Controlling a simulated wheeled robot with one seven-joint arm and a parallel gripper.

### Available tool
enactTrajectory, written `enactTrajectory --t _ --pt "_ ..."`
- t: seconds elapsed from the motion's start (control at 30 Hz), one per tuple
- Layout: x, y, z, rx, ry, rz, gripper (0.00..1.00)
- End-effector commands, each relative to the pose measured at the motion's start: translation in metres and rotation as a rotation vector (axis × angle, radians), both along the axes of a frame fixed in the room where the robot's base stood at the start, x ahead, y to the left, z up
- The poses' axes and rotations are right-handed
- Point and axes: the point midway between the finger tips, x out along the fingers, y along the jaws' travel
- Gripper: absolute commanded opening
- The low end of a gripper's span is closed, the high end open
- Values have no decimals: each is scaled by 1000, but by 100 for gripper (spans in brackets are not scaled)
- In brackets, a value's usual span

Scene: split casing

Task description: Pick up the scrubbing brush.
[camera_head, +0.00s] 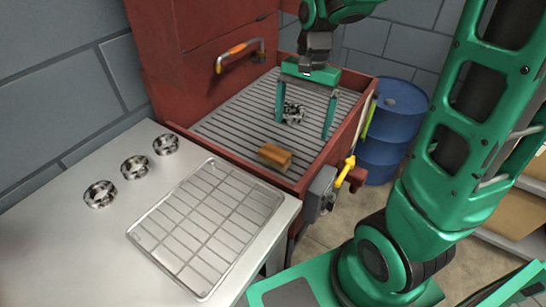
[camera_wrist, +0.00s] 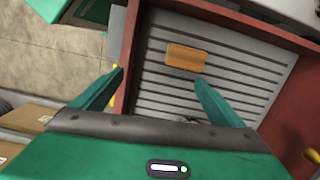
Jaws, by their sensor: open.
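The scrubbing brush (camera_head: 275,157) appears as an orange-brown wooden block lying on the slatted floor of the red wash basin (camera_head: 205,150), near its front edge. In the wrist view the brush (camera_wrist: 185,57) lies beyond my fingertips, apart from them. Bristles cannot be made out. My gripper (camera_head: 302,128) hangs over the basin, fingers pointing down, open and empty; it also shows in the wrist view (camera_wrist: 160,76). In the head view it is behind and to the right of the brush.
A metal casing part (camera_head: 292,113) sits in the basin, seen between my fingers. The steel table (camera_head: 60,230) at front left holds several metal rings (camera_head: 134,167) and a wire-grid tray (camera_head: 205,225). A blue drum (camera_head: 390,130) stands right of the basin. The basin's walls are raised.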

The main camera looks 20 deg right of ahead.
Motion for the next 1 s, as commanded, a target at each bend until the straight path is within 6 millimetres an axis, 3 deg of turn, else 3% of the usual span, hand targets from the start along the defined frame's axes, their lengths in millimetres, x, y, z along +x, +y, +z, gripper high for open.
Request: enactTrajectory --t 0.1,0.3,0.63,1.0 --pt "22 25 -11 12 22 -41 92" --pt "39 48 -21 24 39 -85 92" --pt "36 55 -63 26 45 -93 92" --pt "31 59 -94 25 43 -94 92"
